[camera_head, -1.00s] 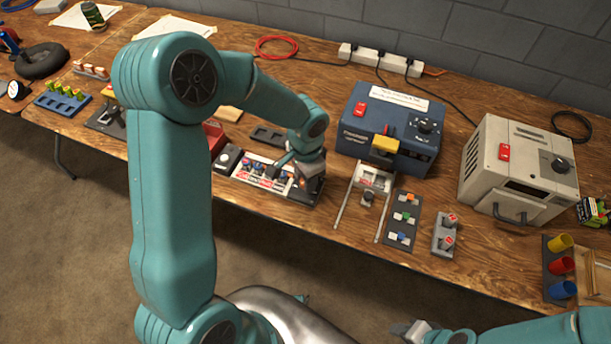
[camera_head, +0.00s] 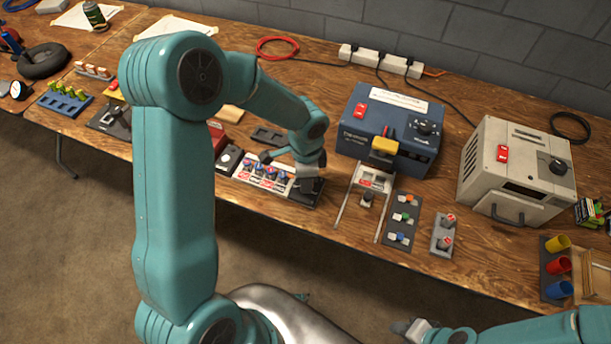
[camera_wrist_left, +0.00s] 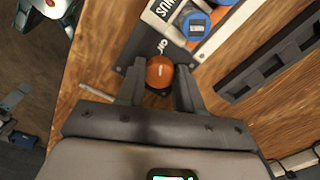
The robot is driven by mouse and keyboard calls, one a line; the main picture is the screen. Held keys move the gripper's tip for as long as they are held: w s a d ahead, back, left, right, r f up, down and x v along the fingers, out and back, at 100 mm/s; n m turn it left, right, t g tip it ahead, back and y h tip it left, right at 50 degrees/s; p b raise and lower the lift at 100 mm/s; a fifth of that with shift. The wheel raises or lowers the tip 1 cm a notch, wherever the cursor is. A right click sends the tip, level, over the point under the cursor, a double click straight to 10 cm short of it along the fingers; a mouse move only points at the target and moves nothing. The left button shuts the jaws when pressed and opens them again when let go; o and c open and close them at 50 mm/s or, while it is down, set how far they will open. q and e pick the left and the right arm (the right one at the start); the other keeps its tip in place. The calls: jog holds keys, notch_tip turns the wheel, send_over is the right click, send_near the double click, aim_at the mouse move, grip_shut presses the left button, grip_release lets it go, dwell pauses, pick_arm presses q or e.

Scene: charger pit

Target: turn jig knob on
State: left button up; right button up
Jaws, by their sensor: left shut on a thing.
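The jig (camera_head: 238,176) is a long white and dark panel with several blue round parts, lying near the table's front edge. Its orange knob (camera_wrist_left: 160,73) with a pale mark on top shows in the left wrist view, on the dark end plate (camera_head: 303,197). My left gripper (camera_wrist_left: 160,80) is shut on the knob, one finger on each side. In the head view the left gripper (camera_head: 309,175) is over the right end of the jig and hides the knob. My right gripper (camera_head: 408,328) is low at the bottom, clear of the table; its jaws are too small to read.
A blue charger box (camera_head: 360,135) stands behind and right of the jig, and a pale grey box (camera_head: 480,170) stands farther right. A switch panel (camera_head: 403,218) and a two-knob block (camera_head: 443,235) lie in front. A dark tray (camera_head: 268,134) lies behind the jig.

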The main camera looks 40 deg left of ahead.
pick_arm(q)
jog(key=shift+w, duration=0.1)
jog(key=o, duration=1)
jog(key=shift+o, duration=0.2)
notch_tip(320, 180, up, 16)
jog(key=p, duration=0.1)
jog(key=shift+r, duration=0.2)
jog(key=shift+d, duration=0.1)
